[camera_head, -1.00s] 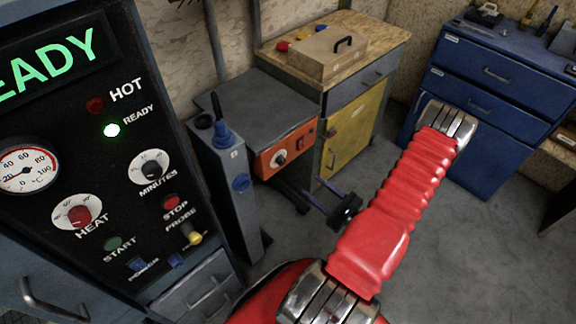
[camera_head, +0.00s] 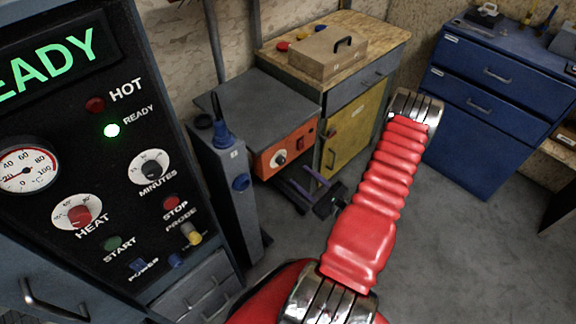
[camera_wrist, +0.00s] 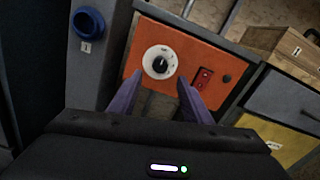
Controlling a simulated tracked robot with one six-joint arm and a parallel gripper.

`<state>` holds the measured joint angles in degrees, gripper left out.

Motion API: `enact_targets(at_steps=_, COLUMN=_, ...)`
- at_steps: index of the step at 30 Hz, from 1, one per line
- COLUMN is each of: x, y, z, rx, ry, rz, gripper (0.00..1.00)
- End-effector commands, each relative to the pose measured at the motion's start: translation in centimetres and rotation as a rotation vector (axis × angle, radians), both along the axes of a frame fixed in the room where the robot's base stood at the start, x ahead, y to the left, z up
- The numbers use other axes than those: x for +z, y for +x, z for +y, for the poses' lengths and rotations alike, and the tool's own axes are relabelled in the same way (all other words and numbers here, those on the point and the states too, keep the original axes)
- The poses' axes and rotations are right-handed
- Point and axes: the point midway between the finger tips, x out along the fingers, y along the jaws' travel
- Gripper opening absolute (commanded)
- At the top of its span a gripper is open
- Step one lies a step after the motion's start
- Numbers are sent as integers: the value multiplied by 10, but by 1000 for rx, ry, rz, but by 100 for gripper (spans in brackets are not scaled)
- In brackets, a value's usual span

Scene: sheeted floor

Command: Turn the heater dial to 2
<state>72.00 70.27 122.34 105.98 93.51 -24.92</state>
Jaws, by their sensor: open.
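The orange heater panel (camera_head: 268,162) is on the front of a grey-topped unit. Its round dial (camera_head: 279,159) has a white face and a black knob. In the wrist view the dial (camera_wrist: 160,62) is near the upper middle, with small markings too fine to read. My gripper (camera_wrist: 160,79) is open and empty, its two purple fingers spread below and to either side of the dial in that view. In the head view my gripper (camera_head: 298,177) is in front of and below the orange panel. I see no contact with the knob.
A red switch (camera_wrist: 204,77) sits right of the dial. A grey post with a blue knob (camera_head: 240,182) stands left of the panel. A black control panel with a HEAT knob (camera_head: 79,214) is at far left. A yellow cabinet (camera_head: 349,133) is on the right.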

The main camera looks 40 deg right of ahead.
Motion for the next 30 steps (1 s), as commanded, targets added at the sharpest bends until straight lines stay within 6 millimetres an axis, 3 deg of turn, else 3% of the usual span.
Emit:
enact_targets(at_steps=18, x=0, y=71, z=2, rx=2, ry=-2, rz=-1, gripper=45)
enact_targets(at_steps=30, x=0, y=81, z=2, rx=-1, ry=0, rz=0, gripper=45)
